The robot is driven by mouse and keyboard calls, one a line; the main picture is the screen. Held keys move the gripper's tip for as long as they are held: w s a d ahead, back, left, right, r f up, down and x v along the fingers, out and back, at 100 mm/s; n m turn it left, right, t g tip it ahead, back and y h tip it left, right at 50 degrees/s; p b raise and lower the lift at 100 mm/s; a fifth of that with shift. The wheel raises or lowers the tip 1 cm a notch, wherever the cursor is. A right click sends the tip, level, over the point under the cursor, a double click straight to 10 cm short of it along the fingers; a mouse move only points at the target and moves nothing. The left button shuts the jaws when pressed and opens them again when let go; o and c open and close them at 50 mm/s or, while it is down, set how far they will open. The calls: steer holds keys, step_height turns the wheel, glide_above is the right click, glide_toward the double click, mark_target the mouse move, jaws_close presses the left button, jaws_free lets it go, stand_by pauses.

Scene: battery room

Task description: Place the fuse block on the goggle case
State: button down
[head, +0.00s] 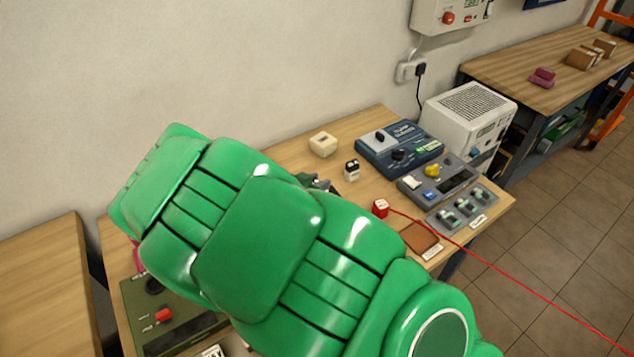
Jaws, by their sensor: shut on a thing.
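My green arm (262,235) fills the middle of the head view and hides much of the bench behind it. My gripper is hidden behind the arm, so neither its jaws nor what they hold shows. I cannot pick out the fuse block or the goggle case with certainty. A small cream block (323,143) lies near the wall side of the bench. A small black-and-white block (352,169) stands to its right. A dark grey piece (318,183) shows just past the arm's edge; I cannot tell what it is.
The wooden bench (372,122) carries a blue device (399,147), a grey control panel (437,179), a switch panel (463,209), a red block (380,208) with a red cable, and a brown pad (419,238). A green unit (165,318) is front left. A white machine (468,118) stands behind.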

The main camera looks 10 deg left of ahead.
steer(key=shift+f, duration=0.1)
steer(key=c, duration=0.8)
jaws_free()
steer(key=shift+v, duration=3.8)
steer(key=shift+r, duration=0.2)
